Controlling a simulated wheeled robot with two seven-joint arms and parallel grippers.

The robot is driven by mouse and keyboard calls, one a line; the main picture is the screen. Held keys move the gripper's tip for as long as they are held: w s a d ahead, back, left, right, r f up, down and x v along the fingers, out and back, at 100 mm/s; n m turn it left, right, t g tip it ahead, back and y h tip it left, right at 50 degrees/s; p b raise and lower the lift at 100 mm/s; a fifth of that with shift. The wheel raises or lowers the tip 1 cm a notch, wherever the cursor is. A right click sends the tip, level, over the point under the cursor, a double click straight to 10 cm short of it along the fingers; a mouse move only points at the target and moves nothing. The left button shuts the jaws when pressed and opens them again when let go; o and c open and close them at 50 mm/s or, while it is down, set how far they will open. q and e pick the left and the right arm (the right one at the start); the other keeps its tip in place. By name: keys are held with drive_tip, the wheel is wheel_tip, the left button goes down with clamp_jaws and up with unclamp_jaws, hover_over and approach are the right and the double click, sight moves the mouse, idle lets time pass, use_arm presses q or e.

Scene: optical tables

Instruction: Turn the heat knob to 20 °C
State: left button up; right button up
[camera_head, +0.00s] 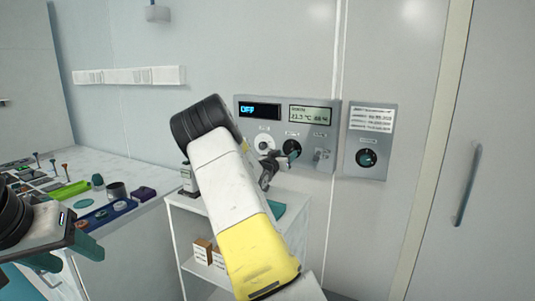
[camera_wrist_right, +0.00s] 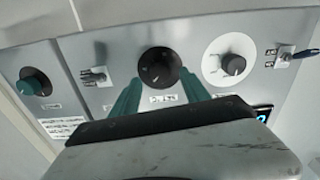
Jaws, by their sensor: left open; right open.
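A grey control panel (camera_head: 280,107) on the wall has an "OFF" display, a readout of about 21 °C, a black knob (camera_head: 291,149) and a small knob on a white dial (camera_head: 264,143). Their labels are too small to read, so I cannot tell which is the heat knob. My right gripper (camera_head: 272,172) is open at the panel. In the right wrist view, its green fingers (camera_wrist_right: 162,95) point at the black knob (camera_wrist_right: 160,68), one to each side below it; contact is unclear. The white-dial knob (camera_wrist_right: 232,62) is right of them. My left gripper (camera_head: 78,248) is open, far from the panel.
A separate panel (camera_head: 370,145) with a green-black knob (camera_head: 367,157) is to the right. A toggle switch (camera_head: 322,155) sits beside the black knob. A white shelf (camera_head: 188,228) with small boxes stands below. A bench with tools (camera_head: 120,170) is at left.

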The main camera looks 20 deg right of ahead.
sight(289, 151)
drive_tip(key=shift+x, duration=1.7)
drive_tip(key=shift+c, duration=0.4)
clamp_jaws()
drive_tip(key=m, duration=0.4)
drive_tip(key=shift+m, duration=0.3)
drive_tip(key=m, duration=0.5)
drive_tip(key=shift+a, duration=0.1)
